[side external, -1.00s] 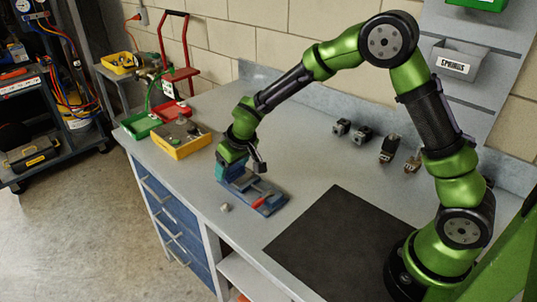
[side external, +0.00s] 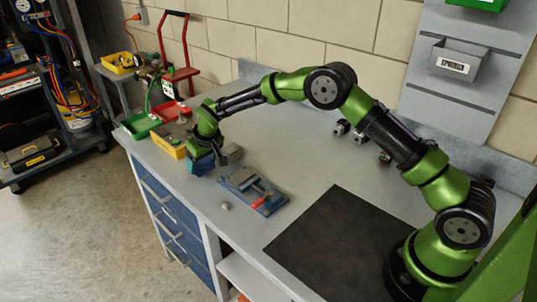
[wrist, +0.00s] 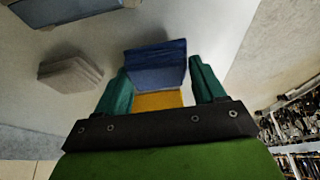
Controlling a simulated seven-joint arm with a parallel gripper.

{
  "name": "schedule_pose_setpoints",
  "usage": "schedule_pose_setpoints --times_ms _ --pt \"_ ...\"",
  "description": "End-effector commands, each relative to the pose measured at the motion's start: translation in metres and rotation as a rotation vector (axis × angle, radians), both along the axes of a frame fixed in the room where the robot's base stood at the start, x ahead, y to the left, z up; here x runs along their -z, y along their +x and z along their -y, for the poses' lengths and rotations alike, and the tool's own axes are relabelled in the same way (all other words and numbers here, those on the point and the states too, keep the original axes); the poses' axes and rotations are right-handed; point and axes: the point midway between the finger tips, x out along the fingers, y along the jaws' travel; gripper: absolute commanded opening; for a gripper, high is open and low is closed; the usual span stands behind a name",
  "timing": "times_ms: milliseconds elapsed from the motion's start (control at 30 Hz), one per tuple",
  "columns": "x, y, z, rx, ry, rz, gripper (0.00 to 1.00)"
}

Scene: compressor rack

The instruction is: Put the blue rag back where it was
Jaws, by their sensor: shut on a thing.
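The blue rag (side external: 202,165) is a folded, block-like cloth low under my gripper (side external: 204,156), just in front of the yellow bin (side external: 168,146). In the wrist view the blue rag (wrist: 156,66) sits between the two teal fingers of my gripper (wrist: 159,78), which are shut on it. A yellow patch shows between the fingers beside the rag; I cannot tell what it belongs to. Whether the rag touches the bench is not clear.
A grey folded-looking block (side external: 230,153) lies close right of my gripper. A blue-grey vise (side external: 252,188) with a red part stands further right, with a small grey piece (side external: 225,207) in front. Green (side external: 139,126) and red (side external: 171,111) bins stand behind left.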

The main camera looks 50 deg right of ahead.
Motion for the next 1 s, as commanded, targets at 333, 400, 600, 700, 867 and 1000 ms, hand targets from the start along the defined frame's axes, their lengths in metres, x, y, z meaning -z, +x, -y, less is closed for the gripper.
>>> schedule_pose_setpoints --times_ms 333,400,600,700,867,1000 --pt "0.011 0.000 0.000 0.001 0.000 0.003 0.45" --pt "0.013 0.000 0.000 0.000 0.000 0.002 0.45" --pt "0.013 0.000 0.000 0.000 0.000 0.003 0.95" --pt "0.013 0.000 0.000 0.000 0.000 0.003 0.95" --pt "0.012 0.000 0.000 0.001 0.000 0.003 0.95" --pt "0.003 -0.001 0.000 0.001 0.000 0.005 0.95"
